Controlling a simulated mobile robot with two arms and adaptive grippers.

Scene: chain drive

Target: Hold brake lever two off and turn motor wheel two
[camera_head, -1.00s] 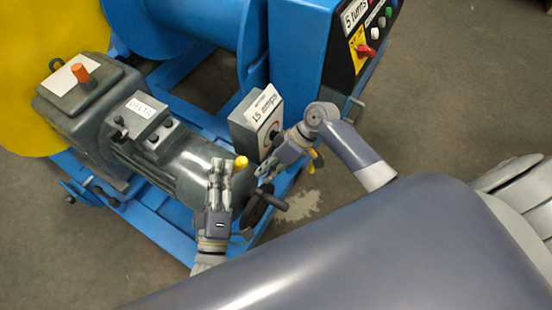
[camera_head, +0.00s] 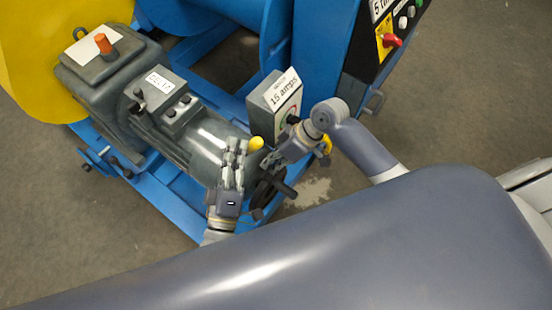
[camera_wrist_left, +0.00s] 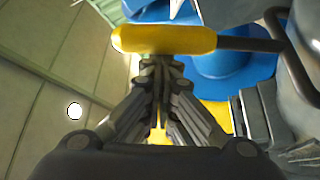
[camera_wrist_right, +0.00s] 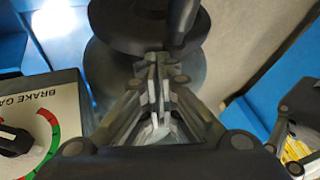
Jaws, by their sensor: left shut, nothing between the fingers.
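The motor (camera_head: 205,145) is a grey cylinder on a blue frame. A yellow-tipped lever (camera_head: 256,143) stands at its near end. In the left wrist view, the lever's yellow grip (camera_wrist_left: 165,39) lies across, just beyond my left fingertips. My left gripper (camera_head: 238,148) is shut and empty beside it; contact is unclear. The dark wheel (camera_head: 262,192) with a crank handle (camera_head: 284,189) is at the motor's end. My right gripper (camera_head: 268,168) is by its upper edge. In the right wrist view, its fingers look shut, just short of the wheel (camera_wrist_right: 122,28) and handle (camera_wrist_right: 181,18).
The brake gauge box (camera_head: 274,105), marked 15 amps, stands close to my right gripper. A blue panel with a red switch (camera_head: 391,41) is behind it. A gearbox with an orange knob (camera_head: 102,42) is at the left. Grey floor (camera_head: 475,105) at the right is clear.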

